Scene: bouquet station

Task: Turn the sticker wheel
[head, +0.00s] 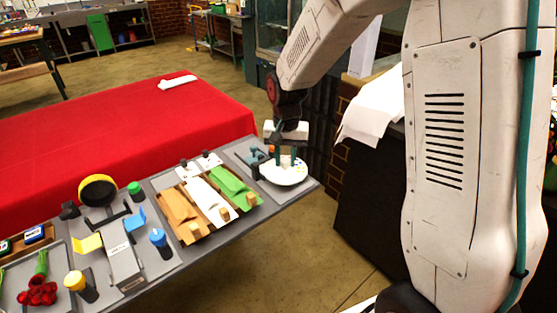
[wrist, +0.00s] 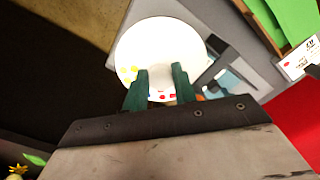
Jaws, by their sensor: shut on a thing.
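The sticker wheel is a round white disc (head: 284,174) with small coloured spots, at the right end of the grey station board. It also fills the upper middle of the wrist view (wrist: 160,42), with yellow and red spots near its lower edge. My gripper (head: 287,160) is over the wheel, pointing down. In the wrist view its two green fingers (wrist: 160,84) are shut on a pale part at the wheel, probably its knob. The fingers hide most of that part.
A dark blue-grey holder (head: 254,158) stands left of the wheel. Orange, white and green paper sheets (head: 229,181) lie in a wooden tray (head: 205,235) farther left. A red-covered table (head: 120,125) lies behind. Red flowers (head: 37,294) are at the lower left.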

